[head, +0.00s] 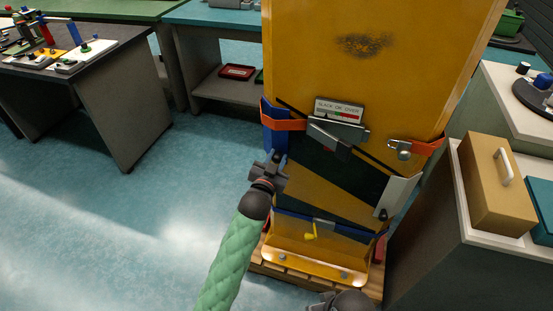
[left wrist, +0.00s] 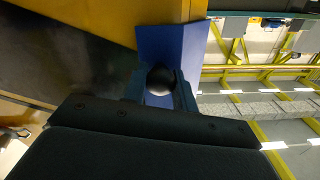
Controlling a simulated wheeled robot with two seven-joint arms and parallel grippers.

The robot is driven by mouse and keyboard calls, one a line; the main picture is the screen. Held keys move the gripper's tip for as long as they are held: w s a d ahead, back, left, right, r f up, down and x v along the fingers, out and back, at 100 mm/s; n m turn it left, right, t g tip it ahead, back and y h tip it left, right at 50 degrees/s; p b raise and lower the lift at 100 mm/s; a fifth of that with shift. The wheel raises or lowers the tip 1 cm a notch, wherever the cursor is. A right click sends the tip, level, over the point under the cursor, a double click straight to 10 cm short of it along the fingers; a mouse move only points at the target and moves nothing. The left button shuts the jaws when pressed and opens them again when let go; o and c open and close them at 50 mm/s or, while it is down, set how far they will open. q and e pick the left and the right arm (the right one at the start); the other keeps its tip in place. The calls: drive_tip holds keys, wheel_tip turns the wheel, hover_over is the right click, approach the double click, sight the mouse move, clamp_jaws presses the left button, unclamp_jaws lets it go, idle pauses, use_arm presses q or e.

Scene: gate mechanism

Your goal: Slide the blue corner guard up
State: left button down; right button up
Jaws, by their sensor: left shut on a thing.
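The blue corner guard (head: 268,128) sits on the left edge of a tall yellow cabinet, under an orange strap. My left gripper (head: 276,160) is at the guard's lower end. In the left wrist view the blue guard (left wrist: 172,45) stands ahead, with a dark round knob (left wrist: 160,80) between the fingers of my left gripper (left wrist: 160,92). The left gripper is shut on this knob, which appears to be part of the guard. My right gripper (head: 320,304) shows only in part at the bottom edge; its fingers are not clear.
A grey workbench (head: 125,100) stands left. A counter with a tan box (head: 490,185) stands right. The floor on the left is clear.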

use_arm(q)
drive_tip(key=c, duration=1.1)
unclamp_jaws()
drive_tip(key=shift+r, duration=0.35)
drive_tip(key=shift+f, duration=0.1)
drive_tip(key=shift+s+a+f, duration=0.2)
drive_tip(key=shift+s, duration=0.3)
drive_tip(key=v, duration=0.3)
drive_tip(key=b+v, duration=0.1)
drive_tip(key=v, duration=0.2)
drive_tip(key=shift+s+r, duration=0.2)
drive_tip(key=shift+s, duration=0.15)
use_arm(e)
drive_tip(key=shift+w+a+f+t, duration=0.15)
drive_tip(key=shift+w+a+f, duration=0.05)
drive_tip(key=shift+a+f, duration=0.3)
drive_tip(key=shift+w+a+f+t, duration=0.15)
drive_tip(key=shift+w+a+f, duration=0.05)
drive_tip(key=shift+a+f, duration=0.3)
drive_tip(key=shift+s+y, duration=0.1)
drive_tip(key=shift+y, duration=0.2)
